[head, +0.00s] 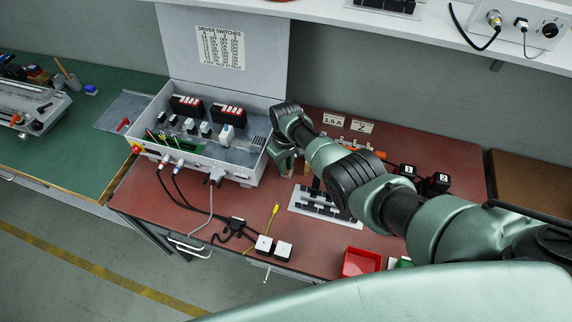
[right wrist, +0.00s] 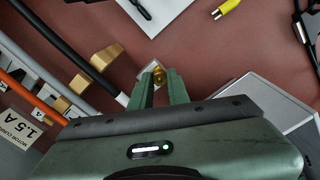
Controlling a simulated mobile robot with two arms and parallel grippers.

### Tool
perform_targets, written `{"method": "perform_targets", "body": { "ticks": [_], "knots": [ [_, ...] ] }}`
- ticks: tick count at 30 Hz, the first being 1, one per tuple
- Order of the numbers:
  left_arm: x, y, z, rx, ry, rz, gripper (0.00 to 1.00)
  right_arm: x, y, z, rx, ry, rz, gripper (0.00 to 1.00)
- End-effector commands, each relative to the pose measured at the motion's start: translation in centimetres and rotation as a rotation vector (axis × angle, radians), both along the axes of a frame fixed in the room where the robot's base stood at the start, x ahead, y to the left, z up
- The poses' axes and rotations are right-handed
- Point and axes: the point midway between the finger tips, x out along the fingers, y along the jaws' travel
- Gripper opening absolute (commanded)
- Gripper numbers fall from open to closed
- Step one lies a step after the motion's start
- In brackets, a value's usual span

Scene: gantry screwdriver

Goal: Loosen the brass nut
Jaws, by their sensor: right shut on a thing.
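The brass nut (right wrist: 160,78) shows in the right wrist view as a small gold piece between my two green fingertips. My right gripper (right wrist: 161,88) is shut on it, with one finger on each side. In the head view my right gripper (head: 285,162) is low over the red bench top, beside the right wall of the open grey box (head: 249,176). There the nut is hidden behind my wrist and fingers. My left gripper is in neither view.
Tan blocks (right wrist: 105,58) and cables lie close to the left of my fingers in the wrist view.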

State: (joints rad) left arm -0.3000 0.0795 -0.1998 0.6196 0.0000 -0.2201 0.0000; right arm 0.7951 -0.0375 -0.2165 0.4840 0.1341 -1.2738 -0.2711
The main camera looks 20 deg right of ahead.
Motion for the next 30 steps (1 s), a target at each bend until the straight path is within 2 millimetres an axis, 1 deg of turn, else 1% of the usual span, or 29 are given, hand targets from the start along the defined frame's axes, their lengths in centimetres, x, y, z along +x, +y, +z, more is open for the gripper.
{"method": "perform_targets", "body": {
  "ticks": [30],
  "knots": [
    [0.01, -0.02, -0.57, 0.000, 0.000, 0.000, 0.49, -0.10, -0.05, -0.13, 0.000, 0.002, 0.965, 0.00]
  ]
}}
